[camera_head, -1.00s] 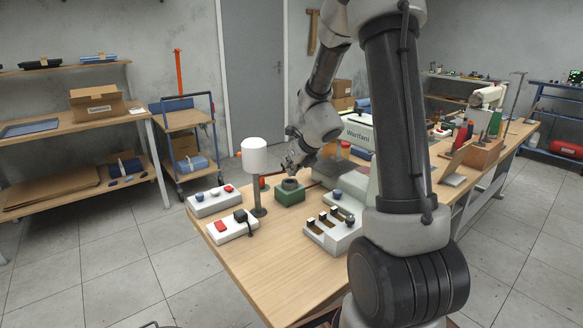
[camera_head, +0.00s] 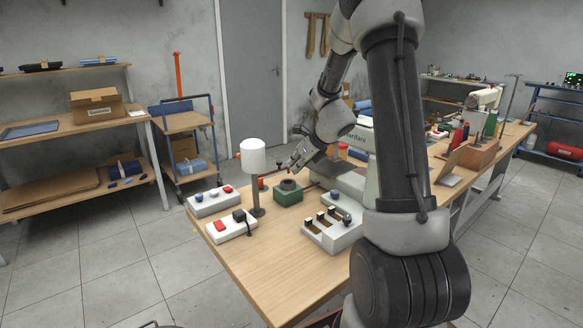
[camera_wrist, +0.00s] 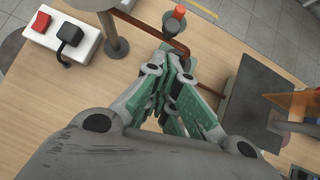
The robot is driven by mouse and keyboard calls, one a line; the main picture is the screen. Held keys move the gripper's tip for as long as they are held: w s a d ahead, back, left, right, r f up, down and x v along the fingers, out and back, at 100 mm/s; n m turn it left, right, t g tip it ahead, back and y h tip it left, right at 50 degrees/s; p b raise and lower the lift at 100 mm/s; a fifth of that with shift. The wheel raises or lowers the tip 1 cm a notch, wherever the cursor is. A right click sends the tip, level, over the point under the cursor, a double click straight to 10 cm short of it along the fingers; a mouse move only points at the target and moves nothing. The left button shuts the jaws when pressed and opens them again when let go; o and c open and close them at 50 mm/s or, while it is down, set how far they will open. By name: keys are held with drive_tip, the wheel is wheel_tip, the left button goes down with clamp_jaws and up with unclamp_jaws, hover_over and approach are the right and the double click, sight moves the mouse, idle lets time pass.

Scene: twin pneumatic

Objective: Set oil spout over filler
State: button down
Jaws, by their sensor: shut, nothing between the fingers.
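A white cylinder (camera_head: 253,156) stands on a dark post (camera_head: 257,195) near the table's left side. A thin reddish-brown pipe, seemingly the oil spout (camera_wrist: 148,29), runs from beside the post and bends near my fingers in the wrist view. A green block with a dark round top, seemingly the filler (camera_head: 289,194), sits to the right of the post. My gripper (camera_head: 286,168) is shut and empty, above and behind the green block, close to the pipe's end. In the wrist view, my gripper (camera_wrist: 180,68) hides part of the table, and contact with the pipe cannot be told.
White switch boxes (camera_head: 212,203) and (camera_head: 230,230) stand left of the post. A white tray-like unit (camera_head: 325,236) lies to the right. A pale machine (camera_head: 348,186) stands behind it. The table's front is clear (camera_head: 272,272). A red-topped dark piece (camera_wrist: 174,24) stands near the pipe.

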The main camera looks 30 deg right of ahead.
drive_tip(key=v, duration=1)
drive_tip(key=shift+s, duration=0.45)
drive_tip(key=shift+a, duration=0.1)
